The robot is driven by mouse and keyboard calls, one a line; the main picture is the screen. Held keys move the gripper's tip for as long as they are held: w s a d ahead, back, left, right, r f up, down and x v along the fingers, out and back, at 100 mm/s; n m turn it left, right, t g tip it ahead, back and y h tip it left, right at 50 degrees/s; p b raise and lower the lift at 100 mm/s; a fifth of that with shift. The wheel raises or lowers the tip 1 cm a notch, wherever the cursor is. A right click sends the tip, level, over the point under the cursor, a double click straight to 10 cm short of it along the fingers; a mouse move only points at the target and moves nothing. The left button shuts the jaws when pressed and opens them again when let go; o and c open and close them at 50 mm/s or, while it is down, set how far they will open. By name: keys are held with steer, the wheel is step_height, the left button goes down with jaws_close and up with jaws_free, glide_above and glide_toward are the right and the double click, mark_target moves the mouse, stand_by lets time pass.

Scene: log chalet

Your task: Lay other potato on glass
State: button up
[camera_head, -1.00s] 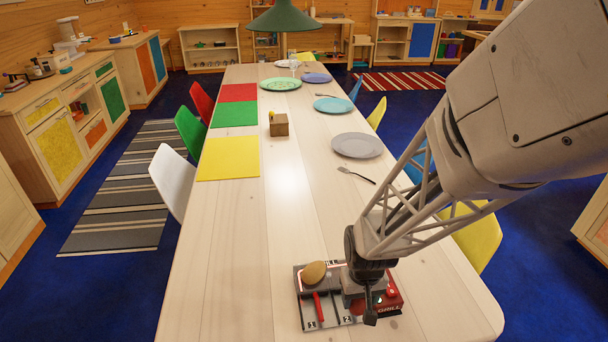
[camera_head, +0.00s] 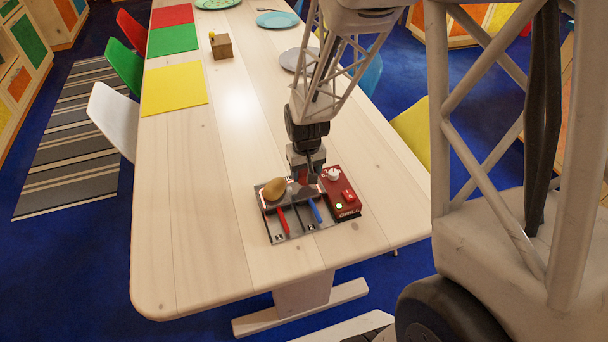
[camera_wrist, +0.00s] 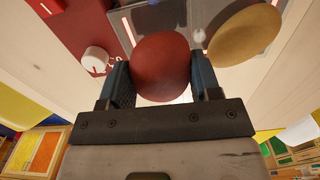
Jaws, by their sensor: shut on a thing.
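My gripper (camera_head: 304,180) points down over the back of the toy grill (camera_head: 285,236) at the table's near end. In the wrist view my gripper (camera_wrist: 162,85) is shut on a reddish-brown potato (camera_wrist: 162,65), with one blue-grey finger on each side. In the head view the fingers mostly hide this potato. A tan potato (camera_head: 274,189) lies on the grill's back left part; it shows to the right in the wrist view (camera_wrist: 245,35), a small gap from the held one. I cannot tell whether the held potato touches the grey glass-like surface (camera_wrist: 195,14).
The grill's red control box (camera_head: 342,194) with knobs stands right of my gripper. A red stick (camera_head: 282,221) and a blue stick (camera_head: 315,210) lie on the grill's front. The table left of the grill is clear. A wooden box (camera_head: 221,46) and plates stand farther back.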

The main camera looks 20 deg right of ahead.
mark_target(305, 177)
steer(key=shift+w, duration=0.55)
steer(key=shift+f, duration=0.15)
steer(key=shift+f, duration=1.65)
steer(key=shift+f, duration=0.1)
steer(key=o, duration=0.9)
steer(key=shift+o, duration=0.2)
